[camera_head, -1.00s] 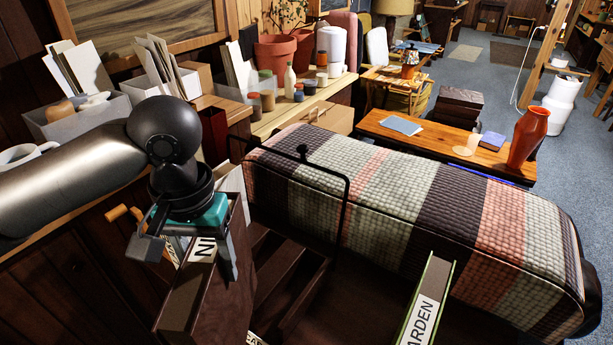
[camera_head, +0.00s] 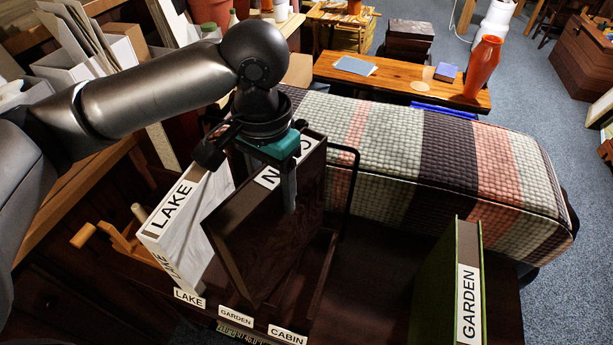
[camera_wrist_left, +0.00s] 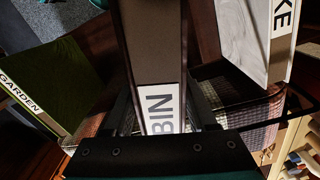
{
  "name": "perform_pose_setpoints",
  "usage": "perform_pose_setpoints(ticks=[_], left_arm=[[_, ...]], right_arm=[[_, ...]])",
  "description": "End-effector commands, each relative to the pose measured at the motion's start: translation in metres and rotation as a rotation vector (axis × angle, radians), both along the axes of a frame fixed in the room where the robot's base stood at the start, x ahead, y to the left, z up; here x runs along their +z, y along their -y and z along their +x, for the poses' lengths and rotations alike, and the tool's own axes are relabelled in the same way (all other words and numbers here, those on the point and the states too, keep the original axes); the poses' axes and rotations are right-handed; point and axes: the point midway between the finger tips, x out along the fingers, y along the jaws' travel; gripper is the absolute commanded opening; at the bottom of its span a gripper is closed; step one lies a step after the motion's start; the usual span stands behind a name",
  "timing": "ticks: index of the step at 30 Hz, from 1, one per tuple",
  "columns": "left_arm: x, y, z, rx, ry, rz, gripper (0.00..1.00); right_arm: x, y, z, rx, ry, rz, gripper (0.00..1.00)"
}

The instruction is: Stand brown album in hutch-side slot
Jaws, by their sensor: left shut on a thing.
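My left gripper (camera_head: 284,175) is shut on the brown album (camera_head: 262,232) by its spine edge and holds it tilted over the slotted rack (camera_head: 325,265). In the left wrist view the brown album (camera_wrist_left: 155,45) lies between the fingers of the gripper (camera_wrist_left: 163,105), with "BIN" readable on its label. Rack labels read LAKE (camera_head: 189,298), GARDEN (camera_head: 237,317) and CABIN (camera_head: 287,335). The white LAKE album (camera_head: 185,225) stands at the rack's left, beside the brown one. I cannot tell whether the brown album's lower end is inside a slot. My right gripper is out of view.
A green GARDEN album (camera_head: 450,285) stands apart on the right. A striped woven bench (camera_head: 440,165) lies behind the rack. Wooden pegs (camera_head: 115,238) stick out at the left. Dark surface between rack and green album is clear.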

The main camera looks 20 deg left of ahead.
Motion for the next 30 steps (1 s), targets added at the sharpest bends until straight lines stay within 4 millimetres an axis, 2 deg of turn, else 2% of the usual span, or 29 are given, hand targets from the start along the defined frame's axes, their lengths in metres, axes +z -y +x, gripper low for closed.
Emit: perform_pose_setpoints(ticks=[1,30], left_arm=[[0.006,0.002,0.001,-0.064,0.001,-0.002,0.00],[0.014,0.026,0.009,-1.413,0.014,-0.013,0.00]], right_arm=[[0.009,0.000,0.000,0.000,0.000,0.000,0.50],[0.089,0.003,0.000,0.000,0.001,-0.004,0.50]])
